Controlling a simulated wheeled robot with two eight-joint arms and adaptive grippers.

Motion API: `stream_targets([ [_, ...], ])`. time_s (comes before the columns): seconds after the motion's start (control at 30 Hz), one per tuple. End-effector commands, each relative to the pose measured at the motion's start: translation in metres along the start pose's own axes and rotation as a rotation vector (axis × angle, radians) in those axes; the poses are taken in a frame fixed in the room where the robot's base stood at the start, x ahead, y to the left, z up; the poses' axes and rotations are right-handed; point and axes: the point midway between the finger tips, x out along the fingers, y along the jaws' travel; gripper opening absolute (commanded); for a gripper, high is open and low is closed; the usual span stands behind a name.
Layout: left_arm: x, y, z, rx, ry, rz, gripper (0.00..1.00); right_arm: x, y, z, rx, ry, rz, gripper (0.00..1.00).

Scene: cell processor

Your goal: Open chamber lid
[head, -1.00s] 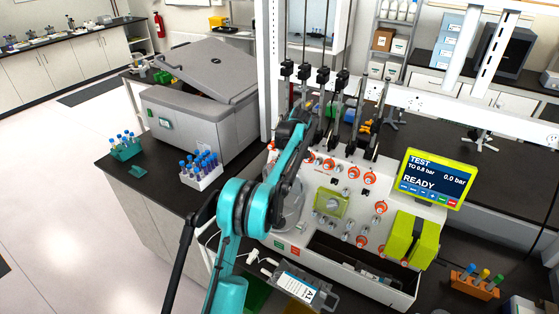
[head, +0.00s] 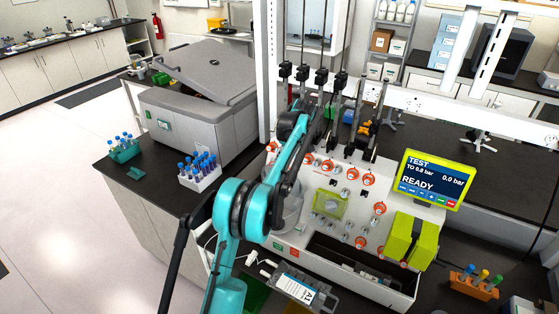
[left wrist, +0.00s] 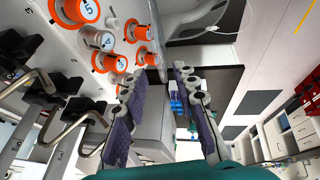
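The round clear chamber (head: 290,212) is at the left front of the white cell processor (head: 345,268), partly hidden by my left arm. Its curved grey edge shows at the top of the left wrist view (left wrist: 205,32). Whether its lid is shut is hard to tell. My left arm reaches up over the processor's left side in the head view, and its fingers are mostly hidden there. In the left wrist view my left gripper (left wrist: 160,76) is open, with nothing between its two purple pads, beside the orange knobs (left wrist: 82,10) and apart from the chamber. My right gripper is not in view.
Metal hooks (left wrist: 90,118) stand close to the left gripper's left finger. A green-framed screen (head: 433,180) reads READY. A white rack of blue-capped tubes (head: 200,178) and a grey centrifuge (head: 195,115) stand left. An A1-labelled item (head: 295,288) lies in front.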

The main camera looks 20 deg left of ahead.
Motion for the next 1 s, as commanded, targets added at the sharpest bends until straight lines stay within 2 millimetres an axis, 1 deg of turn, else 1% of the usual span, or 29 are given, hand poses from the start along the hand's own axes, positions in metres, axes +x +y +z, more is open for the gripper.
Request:
stream_targets([
  [0.03, -0.013, 0.000, 0.000, 0.001, 0.000, 0.000, 0.29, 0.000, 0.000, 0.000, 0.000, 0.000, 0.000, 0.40],
  [0.2, -0.047, 0.000, 0.001, 0.001, 0.000, 0.000, 0.29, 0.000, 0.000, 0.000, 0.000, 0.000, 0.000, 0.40],
  [0.3, -0.061, 0.000, 0.000, 0.001, 0.000, -0.001, 0.29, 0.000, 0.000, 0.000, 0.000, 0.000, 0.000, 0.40],
  [0.4, -0.070, 0.000, 0.000, 0.000, 0.000, -0.001, 0.29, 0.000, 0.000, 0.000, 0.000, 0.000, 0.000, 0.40],
  [0.53, -0.074, 0.000, 0.000, -0.001, 0.000, -0.001, 0.29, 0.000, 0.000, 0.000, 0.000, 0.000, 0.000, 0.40],
  [1.0, -0.074, -0.002, 0.001, 0.008, -0.002, 0.002, 0.29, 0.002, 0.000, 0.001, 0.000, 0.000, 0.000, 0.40],
])
